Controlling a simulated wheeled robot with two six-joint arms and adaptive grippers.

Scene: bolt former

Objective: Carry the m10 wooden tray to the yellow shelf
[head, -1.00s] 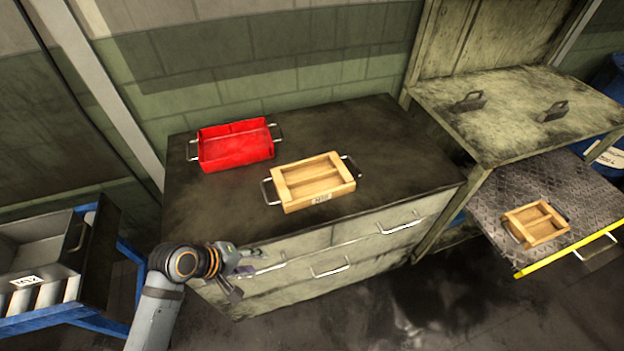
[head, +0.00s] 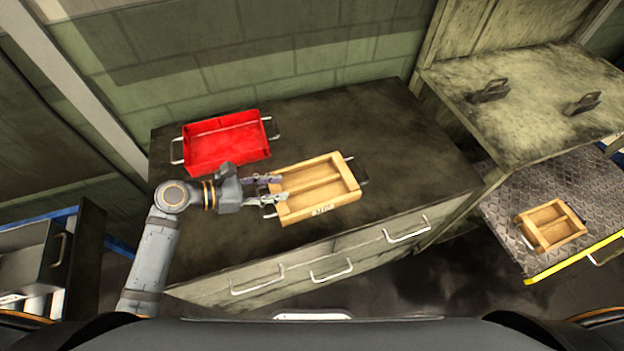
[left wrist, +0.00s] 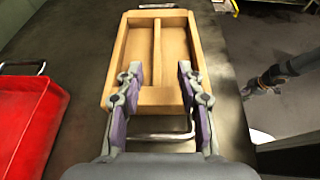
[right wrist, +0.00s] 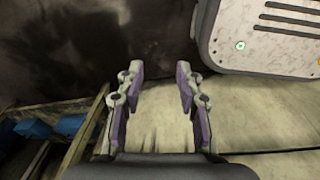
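The wooden tray (head: 318,188) lies flat on the dark cabinet top. It has a divider, a small hard-to-read label on its front and a metal handle at each end. My left gripper (head: 280,190) is at the tray's left end. In the left wrist view its fingers (left wrist: 158,75) are apart, with the near handle (left wrist: 160,136) between and below them. I cannot tell whether they touch the tray. The diamond-plate shelf with a yellow front edge (head: 575,256) is at the right. My right gripper (right wrist: 157,75) is open and empty, and is outside the head view.
A red tray (head: 225,142) sits on the cabinet top (head: 410,150), behind and left of the wooden one. Another wooden tray (head: 551,225) lies on the yellow-edged shelf, with room behind it. A higher worktop (head: 535,100) with two black handles overhangs that shelf's back.

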